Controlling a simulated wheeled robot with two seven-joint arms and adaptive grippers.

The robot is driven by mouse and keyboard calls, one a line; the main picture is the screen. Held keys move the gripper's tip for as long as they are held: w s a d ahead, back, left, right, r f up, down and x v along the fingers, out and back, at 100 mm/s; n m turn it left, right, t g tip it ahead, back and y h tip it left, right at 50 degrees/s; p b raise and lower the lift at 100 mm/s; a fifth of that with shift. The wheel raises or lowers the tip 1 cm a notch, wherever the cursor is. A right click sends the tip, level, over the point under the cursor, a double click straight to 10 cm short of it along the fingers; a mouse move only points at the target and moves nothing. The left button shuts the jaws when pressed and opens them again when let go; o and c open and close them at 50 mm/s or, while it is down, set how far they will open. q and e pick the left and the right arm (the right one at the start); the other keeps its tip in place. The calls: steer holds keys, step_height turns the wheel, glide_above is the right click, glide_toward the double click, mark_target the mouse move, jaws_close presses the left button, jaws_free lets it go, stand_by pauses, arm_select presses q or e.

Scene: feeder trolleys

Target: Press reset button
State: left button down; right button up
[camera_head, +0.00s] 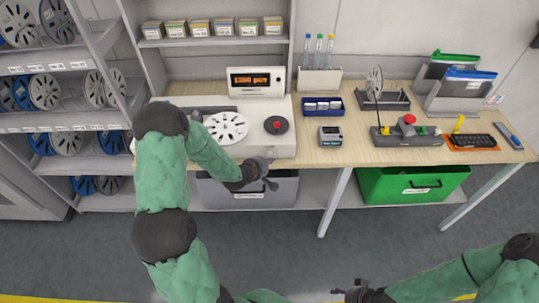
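A white machine (200,104) with a lit orange display (256,80) stands on the left of the wooden bench. On its top are a white reel (226,128) and a black disc with a small red centre (276,125). A grey device further right carries a red mushroom-shaped knob (409,119) and small coloured parts. No label tells me which is the reset button. My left gripper (269,174) is just in front of the machine's front edge, below the black disc. My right gripper (343,292) is low in front of the bench, over the floor. Both gripper openings are too small to judge.
A small grey meter (330,136) and a blue tray (322,105) stand right of the machine. A grey bin (300,188) and a green bin (370,186) sit under the bench. Reel shelves (66,104) fill the left. The floor in front is clear.

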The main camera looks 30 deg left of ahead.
arm_select(q)
steer(key=shift+w+a, duration=0.15)
steer(key=shift+w, duration=0.05)
steer(key=shift+w+a, duration=0.1)
steer(key=shift+w, duration=0.05)
steer(key=shift+w+a, duration=0.25)
steer(key=shift+w, duration=0.2)
stand_by(1.0)
stand_by(0.4)
steer(key=shift+s+d, duration=0.45)
steer(key=shift+s, duration=0.35)
steer(key=shift+s+d, duration=0.45)
steer(key=shift+s, duration=0.25)
steer(key=shift+s+d, duration=0.45)
steer(key=shift+s, duration=0.3)
steer(key=shift+s+d, duration=0.45)
steer(key=shift+s, duration=0.25)
